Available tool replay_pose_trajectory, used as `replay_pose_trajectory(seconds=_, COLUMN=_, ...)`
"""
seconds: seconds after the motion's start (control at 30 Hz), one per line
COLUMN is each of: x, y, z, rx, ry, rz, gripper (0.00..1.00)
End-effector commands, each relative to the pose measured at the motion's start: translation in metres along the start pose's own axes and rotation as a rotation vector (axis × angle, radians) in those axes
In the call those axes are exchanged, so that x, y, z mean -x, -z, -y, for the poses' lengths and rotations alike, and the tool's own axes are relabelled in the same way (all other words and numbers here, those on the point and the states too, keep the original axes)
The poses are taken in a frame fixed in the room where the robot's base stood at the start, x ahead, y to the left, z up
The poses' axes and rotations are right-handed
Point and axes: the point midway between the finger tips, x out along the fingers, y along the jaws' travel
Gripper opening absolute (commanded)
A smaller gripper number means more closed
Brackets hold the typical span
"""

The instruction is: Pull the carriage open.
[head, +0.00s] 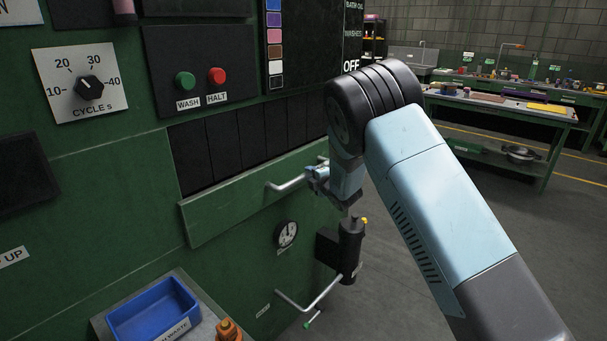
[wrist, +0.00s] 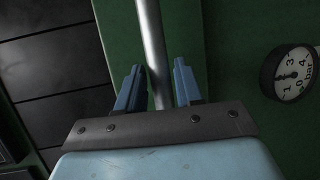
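The carriage (head: 225,207) appears to be the long green panel on the green machine's face, below a row of dark slats. A pale metal bar handle (head: 288,184) stands out from it. My gripper (head: 318,174) is at the right part of this handle. In the wrist view the handle bar (wrist: 151,45) runs between the two blue fingers of my gripper (wrist: 156,85). The fingers are apart, with narrow gaps beside the bar, so they look open around it.
A round gauge (head: 286,234) sits below the carriage and also shows in the wrist view (wrist: 288,75). A black cylinder (head: 350,250) and a lower bar (head: 310,299) stick out below. A blue bin (head: 150,310) is at bottom left. Floor at right is clear before the workbench (head: 500,105).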

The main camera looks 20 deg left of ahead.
Motion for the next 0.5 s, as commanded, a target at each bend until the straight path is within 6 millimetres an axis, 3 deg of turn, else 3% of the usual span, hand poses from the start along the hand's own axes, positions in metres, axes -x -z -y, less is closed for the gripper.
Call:
replay_pose_trajectory(seconds=0.2, x=-0.029, y=0.0, z=0.0, rx=0.001, ry=0.0, rz=-0.001, gripper=0.36)
replay_pose_trajectory(seconds=0.5, x=-0.04, y=0.001, z=0.0, rx=0.0, ry=0.001, rz=-0.001, gripper=0.36)
